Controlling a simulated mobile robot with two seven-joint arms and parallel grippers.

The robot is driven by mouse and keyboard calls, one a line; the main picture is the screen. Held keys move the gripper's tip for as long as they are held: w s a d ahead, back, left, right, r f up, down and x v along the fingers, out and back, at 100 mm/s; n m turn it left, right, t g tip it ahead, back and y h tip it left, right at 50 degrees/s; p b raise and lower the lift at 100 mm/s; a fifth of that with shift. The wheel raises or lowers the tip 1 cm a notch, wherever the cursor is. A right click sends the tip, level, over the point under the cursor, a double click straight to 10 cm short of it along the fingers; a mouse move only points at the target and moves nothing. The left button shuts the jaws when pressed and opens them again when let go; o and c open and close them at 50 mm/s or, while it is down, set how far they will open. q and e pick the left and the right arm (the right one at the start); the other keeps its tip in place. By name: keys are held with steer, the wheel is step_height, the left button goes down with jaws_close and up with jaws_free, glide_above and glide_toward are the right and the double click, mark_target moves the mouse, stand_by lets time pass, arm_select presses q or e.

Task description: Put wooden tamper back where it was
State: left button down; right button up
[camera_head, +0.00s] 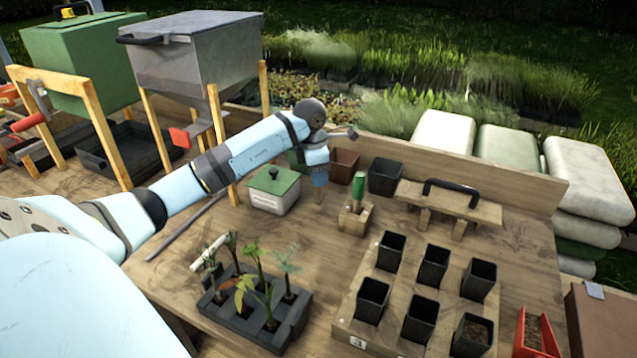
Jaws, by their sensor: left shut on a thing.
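My left gripper (317,168) reaches in from the left and points down above the table, right of the white box with a green lid. My right gripper is out of view.
The green-lidded box (273,190) is close on the left. Brown and black pots (384,177) stand behind, and a wooden board with a black handle (450,203) is at the right. A seedling tray (292,316) and a rack of black pots (383,340) are in front.

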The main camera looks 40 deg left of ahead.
arm_select(q)
step_height(320, 180, down, 3)
stand_by(0.3)
steer(key=c, duration=0.9)
jaws_free()
steer(key=shift+f, duration=0.15)
steer(key=shift+o, duration=0.2)
